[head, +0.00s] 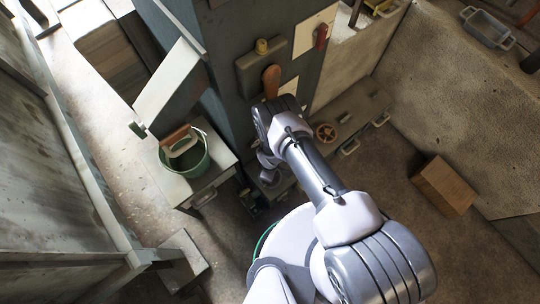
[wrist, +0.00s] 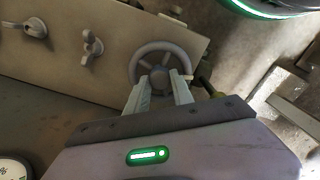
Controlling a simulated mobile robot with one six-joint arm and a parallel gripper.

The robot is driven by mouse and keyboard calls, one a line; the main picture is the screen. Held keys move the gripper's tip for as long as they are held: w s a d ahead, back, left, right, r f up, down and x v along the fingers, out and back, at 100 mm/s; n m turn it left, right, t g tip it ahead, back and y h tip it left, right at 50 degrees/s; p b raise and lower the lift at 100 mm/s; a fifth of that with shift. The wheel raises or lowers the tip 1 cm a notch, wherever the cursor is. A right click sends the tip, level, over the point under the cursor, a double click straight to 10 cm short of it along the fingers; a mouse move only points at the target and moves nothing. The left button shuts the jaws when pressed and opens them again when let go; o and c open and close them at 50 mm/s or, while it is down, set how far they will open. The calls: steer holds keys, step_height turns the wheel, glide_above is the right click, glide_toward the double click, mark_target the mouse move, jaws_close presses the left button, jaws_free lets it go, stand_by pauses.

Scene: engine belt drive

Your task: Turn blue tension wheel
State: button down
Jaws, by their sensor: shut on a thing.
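A round spoked wheel (wrist: 163,52) stands on a panel in the wrist view. It looks grey there, and I see no clearly blue wheel. My gripper (wrist: 161,84) is at the wheel's lower edge, one finger on each side of it. The fingers are shut on the near part of the wheel, with a small grey piece showing between the tips. In the head view my arm covers most of the gripper and the wheel it holds.
A wing-shaped knob (wrist: 91,47) and a lever knob (wrist: 36,28) sit left of the wheel on the same panel (wrist: 120,25). Floor is clear at lower right.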

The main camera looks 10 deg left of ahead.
steer(key=m, duration=1.3)
steer(key=shift+m, duration=0.4)
stand_by(0.4)
steer(key=c, duration=1.4)
jaws_free()
step_height(320, 180, up, 17)
steer(key=p, duration=0.8)
steer(key=shift+r+p, duration=0.2)
steer(key=shift+p, duration=0.2)
